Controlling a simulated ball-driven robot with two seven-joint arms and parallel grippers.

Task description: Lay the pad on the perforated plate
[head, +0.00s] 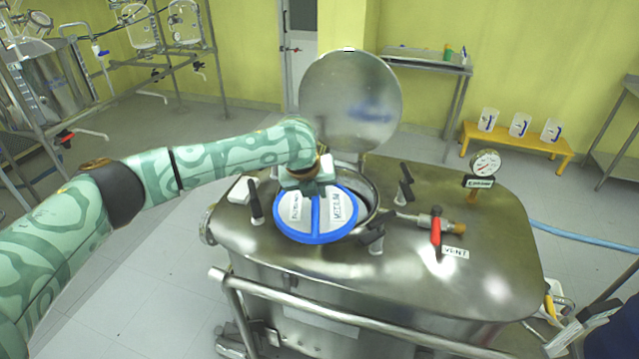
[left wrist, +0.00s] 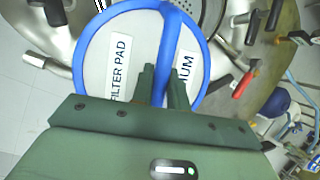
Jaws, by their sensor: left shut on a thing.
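The filter pad (head: 295,228) is a white disc in a blue ring with a blue bar across its middle. It also shows in the left wrist view (left wrist: 95,55), where one label reads "FILTER PAD" and the other is partly covered. My left gripper (left wrist: 162,88) is shut on the blue bar; in the head view it is at the pad's far edge (head: 312,188). The pad hangs over the near-left part of the steel vessel's round opening. Part of the perforated plate (left wrist: 212,14) shows beyond the ring in the left wrist view; the pad hides the rest. My right gripper is not in view.
The vessel's round lid (head: 350,95) stands open behind the opening. Black-handled clamps (head: 255,205) surround the opening. A red-handled vent valve (head: 436,232) and a gauge (head: 485,163) stand on the vessel top at right. A rail (head: 330,312) runs along the front.

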